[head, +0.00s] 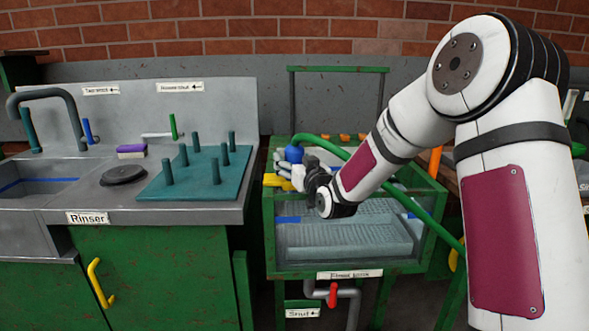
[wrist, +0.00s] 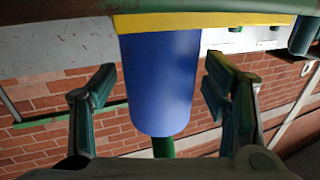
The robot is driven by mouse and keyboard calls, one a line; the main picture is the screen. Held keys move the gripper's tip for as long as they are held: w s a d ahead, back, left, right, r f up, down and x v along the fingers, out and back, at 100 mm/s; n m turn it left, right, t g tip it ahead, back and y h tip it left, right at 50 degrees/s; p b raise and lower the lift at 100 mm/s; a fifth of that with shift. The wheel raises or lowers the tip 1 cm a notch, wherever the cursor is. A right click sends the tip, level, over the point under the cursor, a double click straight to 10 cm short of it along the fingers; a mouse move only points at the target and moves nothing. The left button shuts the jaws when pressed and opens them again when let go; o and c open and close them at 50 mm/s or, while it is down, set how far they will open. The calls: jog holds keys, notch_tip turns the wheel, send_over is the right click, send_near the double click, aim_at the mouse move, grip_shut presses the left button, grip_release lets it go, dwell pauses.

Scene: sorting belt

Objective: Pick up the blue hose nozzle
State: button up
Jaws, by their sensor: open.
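The blue hose nozzle (head: 294,154) stands at the back left of the tank, by a yellow bracket (head: 276,181). In the wrist view the nozzle (wrist: 160,80) is a large blue cylinder between my two fingers, with the yellow bracket (wrist: 205,21) along one end and a bit of green hose (wrist: 163,147) at the other. My gripper (wrist: 160,76) is open, with a visible gap between each finger and the nozzle. In the head view my gripper (head: 290,174) is beside the nozzle and partly hides the bracket area.
A glass-walled tank (head: 350,240) in a green frame lies under my arm. The green hose (head: 420,217) loops behind my arm and down to the right. On the left are a sink (head: 40,180) and a teal peg board (head: 205,181). A brick wall (head: 250,30) closes the back.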

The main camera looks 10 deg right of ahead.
jog(key=c, duration=1.5)
notch_tip(320, 180, up, 10)
jog(key=shift+r+p, duration=0.1)
jog(key=shift+p, duration=1)
jog(key=o, duration=0.7)
jog(key=shift+c, duration=1.4)
